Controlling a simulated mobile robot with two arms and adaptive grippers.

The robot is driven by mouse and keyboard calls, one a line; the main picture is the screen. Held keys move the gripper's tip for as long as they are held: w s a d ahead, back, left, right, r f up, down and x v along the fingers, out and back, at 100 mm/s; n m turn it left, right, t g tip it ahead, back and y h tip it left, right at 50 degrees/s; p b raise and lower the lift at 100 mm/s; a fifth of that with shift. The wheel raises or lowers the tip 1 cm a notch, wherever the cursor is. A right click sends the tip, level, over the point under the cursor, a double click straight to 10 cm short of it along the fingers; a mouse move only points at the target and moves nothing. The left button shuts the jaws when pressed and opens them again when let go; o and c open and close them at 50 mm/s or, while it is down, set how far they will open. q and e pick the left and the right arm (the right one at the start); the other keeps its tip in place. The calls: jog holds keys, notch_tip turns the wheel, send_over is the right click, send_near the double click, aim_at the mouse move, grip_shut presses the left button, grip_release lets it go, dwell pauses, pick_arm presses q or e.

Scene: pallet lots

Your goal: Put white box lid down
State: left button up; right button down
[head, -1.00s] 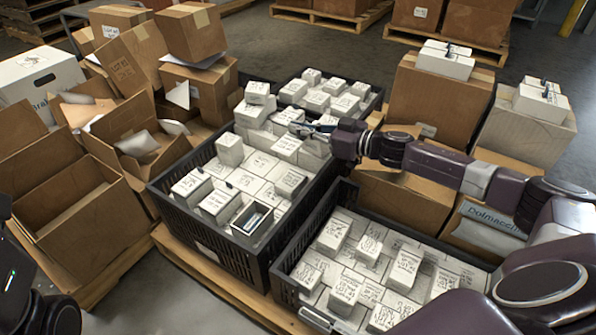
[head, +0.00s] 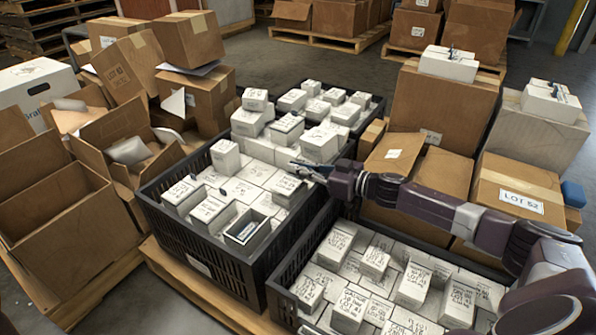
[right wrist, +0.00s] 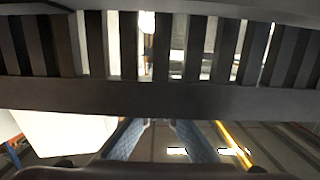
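My right gripper (head: 299,166) reaches in from the right over the left black crate (head: 222,256), just above its white boxes. In the right wrist view its two bluish fingers (right wrist: 161,128) stand apart, and I see nothing between them. An open white box (head: 245,229) with a dark inside sits in this crate's front corner, left of and nearer than the gripper. I cannot single out a loose lid. A closed white box (head: 289,189) lies close below the gripper. My left gripper is not in view.
A second black crate (head: 284,282) full of white boxes stands in front at the right. Open cardboard boxes (head: 65,225) crowd the left. A carton marked LOT 52 (head: 519,190) is behind my right arm. Slats of a dark crate (right wrist: 160,95) cross the right wrist view.

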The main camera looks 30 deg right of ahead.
jog(key=shift+f, duration=0.4)
